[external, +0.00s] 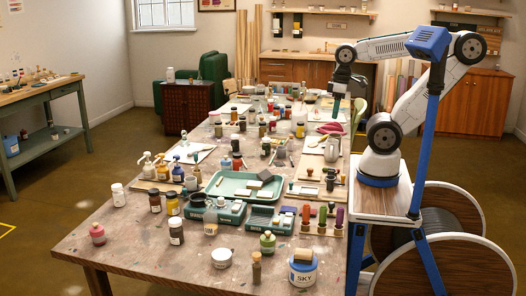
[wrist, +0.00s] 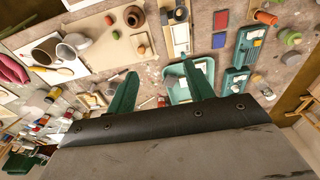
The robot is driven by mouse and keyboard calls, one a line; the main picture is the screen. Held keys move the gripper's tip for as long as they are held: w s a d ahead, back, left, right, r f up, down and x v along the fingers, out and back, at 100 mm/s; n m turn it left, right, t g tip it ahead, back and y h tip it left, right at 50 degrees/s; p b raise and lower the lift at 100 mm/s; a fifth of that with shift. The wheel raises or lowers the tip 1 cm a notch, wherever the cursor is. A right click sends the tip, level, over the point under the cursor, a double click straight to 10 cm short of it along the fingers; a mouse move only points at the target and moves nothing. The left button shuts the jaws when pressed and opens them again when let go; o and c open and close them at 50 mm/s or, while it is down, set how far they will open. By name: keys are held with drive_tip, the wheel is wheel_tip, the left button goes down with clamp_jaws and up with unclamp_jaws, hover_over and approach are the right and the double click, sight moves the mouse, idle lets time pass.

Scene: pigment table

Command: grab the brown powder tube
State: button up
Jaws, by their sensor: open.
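A slim tube of brown powder with a tan stopper (external: 256,269) stands upright near the front edge of the table in the external view, left of the white SKY jar. I cannot pick it out in the wrist view. My gripper (external: 336,113) hangs over the right side of the table, far behind the tube and well apart from it. In the wrist view its two green fingers (wrist: 161,82) are spread with nothing between them.
The white SKY jar (external: 303,270), a white tub (external: 222,258) and a green-capped bottle (external: 267,243) stand near the tube. Behind are a green tray (external: 213,187) and a rack of coloured handles (external: 322,229).

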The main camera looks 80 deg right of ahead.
sight(257, 271)
drive_tip(key=shift+w, duration=0.1)
drive_tip(key=shift+c, duration=0.4)
